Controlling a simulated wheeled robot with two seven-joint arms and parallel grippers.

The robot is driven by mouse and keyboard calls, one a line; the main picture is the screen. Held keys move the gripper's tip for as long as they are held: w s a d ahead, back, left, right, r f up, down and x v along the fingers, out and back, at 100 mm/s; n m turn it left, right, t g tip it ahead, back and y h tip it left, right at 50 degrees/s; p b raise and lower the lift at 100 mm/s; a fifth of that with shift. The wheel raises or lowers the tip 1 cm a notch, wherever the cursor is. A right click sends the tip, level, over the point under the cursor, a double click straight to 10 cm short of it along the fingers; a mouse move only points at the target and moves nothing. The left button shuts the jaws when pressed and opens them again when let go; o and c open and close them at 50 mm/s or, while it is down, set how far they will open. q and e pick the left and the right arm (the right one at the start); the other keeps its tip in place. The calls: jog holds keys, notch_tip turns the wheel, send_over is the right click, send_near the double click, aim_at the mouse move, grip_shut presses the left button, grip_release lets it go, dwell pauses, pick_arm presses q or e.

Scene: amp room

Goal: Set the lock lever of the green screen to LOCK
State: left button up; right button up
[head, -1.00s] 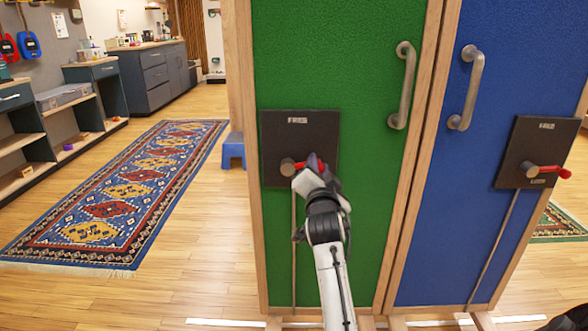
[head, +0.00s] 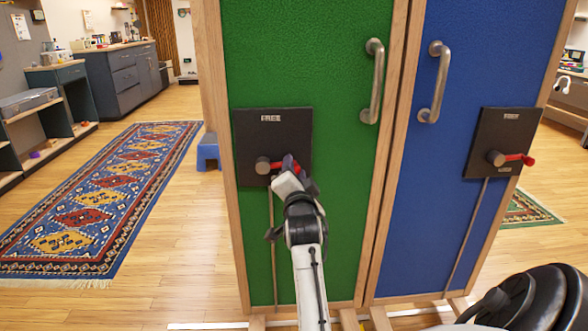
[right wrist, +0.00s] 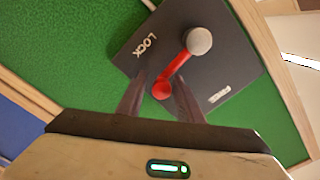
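The green screen (head: 340,180) stands in front of me. Its dark lock plate (head: 250,130) reads FREE at the top; in the right wrist view LOCK also shows on the plate (right wrist: 240,70). The red lever (right wrist: 178,68) runs sideways from its round grey hub (right wrist: 199,41), roughly midway between the two words. My right gripper (head: 286,172) is at the lever and partly covers it in the head view. In the right wrist view its fingers (right wrist: 160,92) stand apart, one on each side of the lever's red tip. My left gripper is not in view.
A blue screen (head: 440,190) with its own plate and red lever (head: 515,159) adjoins on the right. Metal handles (head: 373,82) stick out above the levers. A blue stool (head: 208,152) and a patterned rug (head: 100,205) lie left. Wooden feet (head: 348,319) project at the screens' base.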

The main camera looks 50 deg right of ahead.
jog(key=shift+o, duration=0.6)
jog(key=shift+w+a+f, duration=0.1)
jog(key=shift+w+f, duration=0.05)
jog(key=shift+f, duration=0.1)
jog(key=shift+r, duration=0.55)
notch_tip(320, 180, up, 8)
jog(key=p, duration=0.3)
jog(key=shift+f, duration=0.1)
jog(key=shift+r, duration=0.65)
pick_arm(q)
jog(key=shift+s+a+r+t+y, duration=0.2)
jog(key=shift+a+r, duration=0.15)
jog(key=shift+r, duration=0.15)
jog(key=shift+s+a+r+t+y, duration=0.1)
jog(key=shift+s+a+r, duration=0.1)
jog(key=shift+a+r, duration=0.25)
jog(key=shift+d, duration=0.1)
